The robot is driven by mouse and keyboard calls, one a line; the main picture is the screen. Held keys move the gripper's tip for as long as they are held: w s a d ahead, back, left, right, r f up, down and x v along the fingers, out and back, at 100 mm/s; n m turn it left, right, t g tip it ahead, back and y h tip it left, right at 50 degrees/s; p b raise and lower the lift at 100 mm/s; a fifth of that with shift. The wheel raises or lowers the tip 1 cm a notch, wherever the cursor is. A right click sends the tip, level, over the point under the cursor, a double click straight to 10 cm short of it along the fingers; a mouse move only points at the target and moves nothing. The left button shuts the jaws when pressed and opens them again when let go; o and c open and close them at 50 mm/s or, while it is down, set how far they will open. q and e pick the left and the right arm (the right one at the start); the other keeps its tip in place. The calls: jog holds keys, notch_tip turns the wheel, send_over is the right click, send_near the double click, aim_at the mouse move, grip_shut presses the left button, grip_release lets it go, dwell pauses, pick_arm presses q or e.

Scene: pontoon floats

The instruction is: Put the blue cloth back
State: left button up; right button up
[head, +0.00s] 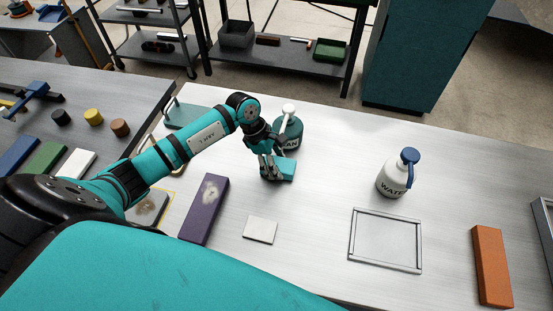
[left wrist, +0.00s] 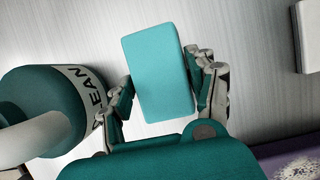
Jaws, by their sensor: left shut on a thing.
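The blue cloth (head: 287,168) looks like a folded turquoise pad with rounded corners. My left gripper (head: 274,174) is shut on it, over the metal table just in front of the teal CLEAN bottle (head: 289,133). In the left wrist view the cloth (left wrist: 157,72) sits between the two fingers, and the CLEAN bottle (left wrist: 45,112) is close on the left. I cannot tell whether the cloth touches the table. My right gripper is not in view.
An empty rectangular frame (head: 352,238) lies on the table, near the white WATER bottle (head: 392,181) and an orange block (head: 491,266). A purple block (head: 203,211) and a white square (head: 260,230) lie in front of my gripper. The table between the bottles is clear.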

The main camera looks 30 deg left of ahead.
pick_arm(q)
jog(key=shift+f, duration=0.1)
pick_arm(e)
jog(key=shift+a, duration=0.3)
pick_arm(q)
jog(key=shift+f, duration=0.15)
jog(key=o, duration=1)
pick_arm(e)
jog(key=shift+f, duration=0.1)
pick_arm(q)
jog(key=shift+r, duration=0.3)
jog(key=b+v, duration=0.3)
jog(key=v, duration=0.7)
jog(key=shift+a+r, duration=0.2)
jog(key=shift+s+a+r, duration=0.1)
jog(key=shift+a+r, duration=0.1)
jog(key=shift+r, duration=0.45)
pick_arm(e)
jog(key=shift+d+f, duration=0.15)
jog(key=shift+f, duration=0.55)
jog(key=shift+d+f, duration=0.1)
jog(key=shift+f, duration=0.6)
